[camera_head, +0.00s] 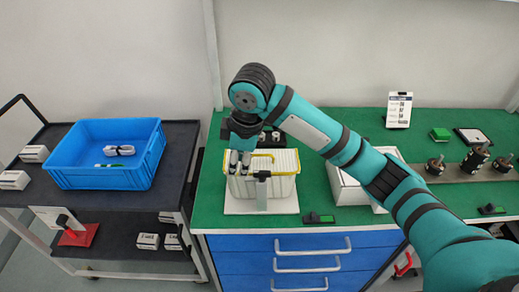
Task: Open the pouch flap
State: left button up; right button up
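The pouch looks like a pale ribbed case (281,187) with a yellow rim and a yellow handle-like strip on top. It stands upright on a light stand on the green bench, and a small grey piece shows at its front middle. My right gripper (239,167) points down at the left part of the pouch's top edge, its two fingers close together. The fingers hide part of the rim, and I cannot tell whether they grip it. I cannot make out a raised flap. My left gripper is out of view.
A white box (347,186) stands right of the pouch, partly behind my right arm. A blue crate (75,176) with a white item sits on the cart at left. A sign (398,110), a green block (440,134) and dark metal parts (475,158) stand at right.

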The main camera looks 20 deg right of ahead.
jog(key=w+d+r+h, duration=0.1)
jog(key=d+r, duration=0.2)
jog(key=r, duration=0.4)
jog(key=w+d+r+h, duration=0.1)
jog(key=d+r, duration=0.2)
jog(key=r, duration=0.3)
jog(key=p, duration=0.3)
send_over(261, 164)
jog(key=s+x, duration=0.1)
jog(key=x, duration=0.4)
jog(key=s+x, duration=0.1)
jog(key=x, duration=0.5)
jog(key=s+a+x, duration=0.1)
jog(key=x, duration=0.4)
jog(key=shift+s+a+f, duration=0.1)
jog(key=shift+f, duration=0.4)
jog(key=shift+c, duration=0.3)
grip_shut()
